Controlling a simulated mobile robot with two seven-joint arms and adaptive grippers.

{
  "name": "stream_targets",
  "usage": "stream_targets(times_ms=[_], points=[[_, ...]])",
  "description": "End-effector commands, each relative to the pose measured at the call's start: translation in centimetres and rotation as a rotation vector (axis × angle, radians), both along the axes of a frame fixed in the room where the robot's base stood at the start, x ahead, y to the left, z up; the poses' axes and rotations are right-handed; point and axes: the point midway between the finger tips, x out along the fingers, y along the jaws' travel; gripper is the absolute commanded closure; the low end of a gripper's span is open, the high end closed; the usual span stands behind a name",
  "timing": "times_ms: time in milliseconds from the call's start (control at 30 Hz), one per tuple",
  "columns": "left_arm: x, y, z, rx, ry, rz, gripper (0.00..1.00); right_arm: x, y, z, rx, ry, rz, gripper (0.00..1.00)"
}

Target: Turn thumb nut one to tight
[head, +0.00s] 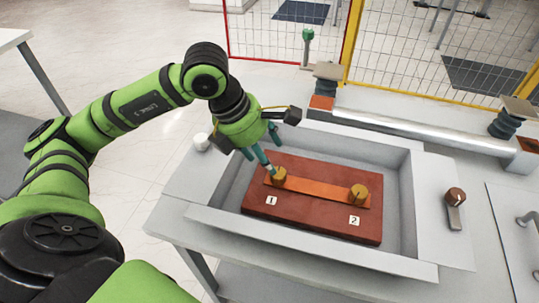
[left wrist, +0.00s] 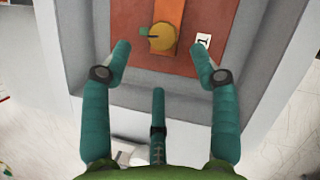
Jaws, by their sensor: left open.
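Thumb nut one (head: 279,174) is a brass-coloured knob at the left end of an orange bar (head: 318,194), beside the label "1" (head: 271,201). Thumb nut two (head: 357,192) sits at the bar's right end, beside the label "2" (head: 354,221). My left gripper (head: 268,150) is open above and just behind nut one. In the left wrist view its teal fingers (left wrist: 160,58) are spread wide, with the nut beyond their tips. Contact cannot be told. My right gripper is not in view.
The bar lies on a red-brown board (head: 310,222) in a grey walled tray (head: 408,262). A silver cylinder (head: 420,130) between dark insulators runs behind it. A knob with a lever (head: 455,200) is at right. Mesh fencing (head: 290,35) stands at the back.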

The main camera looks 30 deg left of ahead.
Motion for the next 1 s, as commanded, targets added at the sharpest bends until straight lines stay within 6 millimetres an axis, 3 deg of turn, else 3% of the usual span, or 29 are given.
stream_targets(times_ms=[200,433,833,867,967,1000], points=[[0.6,-0.8,-2.4,-0.005,0.006,0.002,0.39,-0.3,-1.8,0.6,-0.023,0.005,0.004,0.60],[1.6,-1.6,-5.4,-0.005,0.005,0.004,0.39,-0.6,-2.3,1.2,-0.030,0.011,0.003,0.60],[1.9,-1.8,-6.5,-0.002,0.002,0.002,0.39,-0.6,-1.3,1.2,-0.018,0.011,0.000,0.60],[1.9,-1.8,-6.5,-0.002,0.002,0.002,0.47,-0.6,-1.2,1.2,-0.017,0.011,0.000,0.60],[1.9,-1.8,-6.5,-0.002,0.002,0.002,0.87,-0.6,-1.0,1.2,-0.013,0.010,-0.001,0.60],[1.9,-1.9,-6.4,-0.003,0.001,0.002,0.91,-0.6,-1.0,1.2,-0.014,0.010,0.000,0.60]])
